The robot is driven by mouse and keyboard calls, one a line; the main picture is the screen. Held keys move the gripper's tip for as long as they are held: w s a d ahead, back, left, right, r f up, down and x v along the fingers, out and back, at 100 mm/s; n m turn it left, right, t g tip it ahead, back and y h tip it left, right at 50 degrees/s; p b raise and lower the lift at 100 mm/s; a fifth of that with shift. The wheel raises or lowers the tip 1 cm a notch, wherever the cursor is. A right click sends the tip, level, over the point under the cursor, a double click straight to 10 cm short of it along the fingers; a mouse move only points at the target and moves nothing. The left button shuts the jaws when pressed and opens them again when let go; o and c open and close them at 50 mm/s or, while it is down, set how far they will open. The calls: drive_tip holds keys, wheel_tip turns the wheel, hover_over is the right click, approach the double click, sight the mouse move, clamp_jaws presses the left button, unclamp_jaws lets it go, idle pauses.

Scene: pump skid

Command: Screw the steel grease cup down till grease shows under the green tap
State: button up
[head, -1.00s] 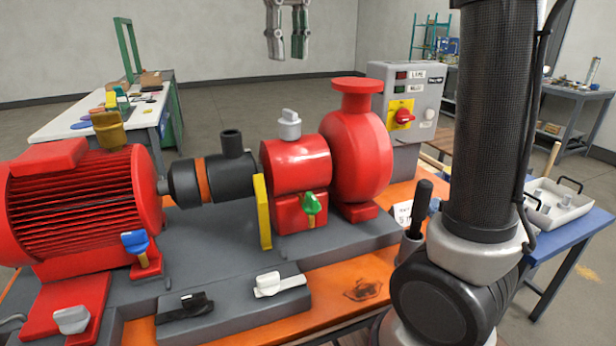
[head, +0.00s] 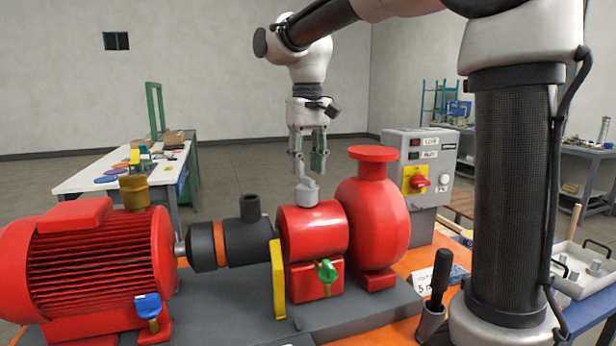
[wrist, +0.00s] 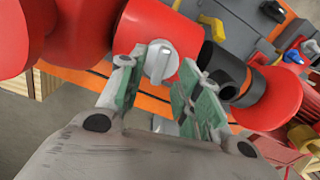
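The steel grease cup (head: 307,190) stands upright on top of the red bearing housing (head: 313,232), between the black coupling and the red pump. In the wrist view the cup (wrist: 160,62) shows between and beyond my fingertips. My gripper (head: 307,172) points down just above the cup, open, with its green-padded fingers apart on either side; I cannot tell whether they reach down beside it. The green tap (head: 327,271) is on the front of the housing, with a small yellowish part under it. I cannot make out any grease there.
The red pump (head: 373,220) rises close to the right of the cup. A yellow plate (head: 278,280) stands left of the housing. The red motor (head: 95,262) carries a brass-coloured cup (head: 133,190). A control box (head: 420,165) stands behind the pump.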

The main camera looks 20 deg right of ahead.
drive_tip(key=shift+f, duration=1.15)
clamp_jaws()
drive_tip(key=shift+m, duration=0.3)
drive_tip(key=m, duration=0.4)
drive_tip(key=shift+m, duration=2)
drive_tip(key=shift+r, duration=0.1)
unclamp_jaws()
